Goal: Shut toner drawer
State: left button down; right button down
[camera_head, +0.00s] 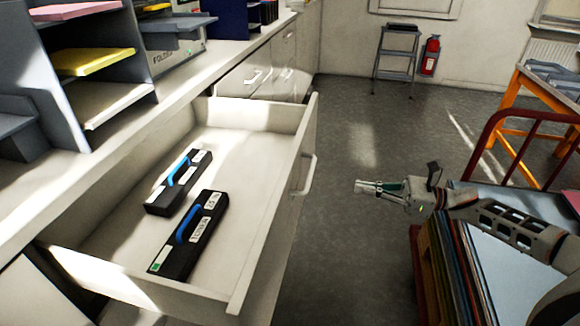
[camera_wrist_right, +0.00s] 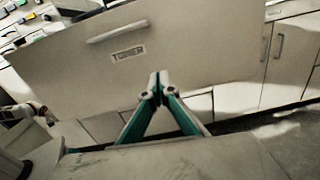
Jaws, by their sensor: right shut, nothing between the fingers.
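The toner drawer (camera_head: 304,132) is pulled far out of the white counter unit. Two black toner cartridges with blue handles, one farther back (camera_head: 179,182) and one nearer (camera_head: 188,237), lie inside it. My right gripper (camera_head: 361,187) is shut and empty, out in front of the drawer and apart from it, to the right of its bar handle (camera_head: 306,176) in the head view. In the right wrist view the closed fingertips (camera_wrist_right: 155,82) point at the drawer front (camera_wrist_right: 205,50), below its handle (camera_wrist_right: 117,32) and TONER label (camera_wrist_right: 128,53). My left gripper is not recognisable.
A cart (camera_head: 425,262) with stacked coloured boards and a red rail stands under my right arm. The counter above the drawer holds a paper sorter (camera_head: 110,60). Closed drawers lie beyond. Grey floor (camera_head: 350,235) is clear between drawer and cart.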

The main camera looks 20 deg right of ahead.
jog(key=p, duration=0.2)
send_near(302, 175)
jog(key=shift+n, duration=0.4)
jog(key=x, duration=0.6)
jog(key=shift+w+a+r, duration=0.1)
jog(key=shift+a, duration=0.1)
jog(key=shift+w+a, duration=0.1)
jog(key=shift+a, duration=0.1)
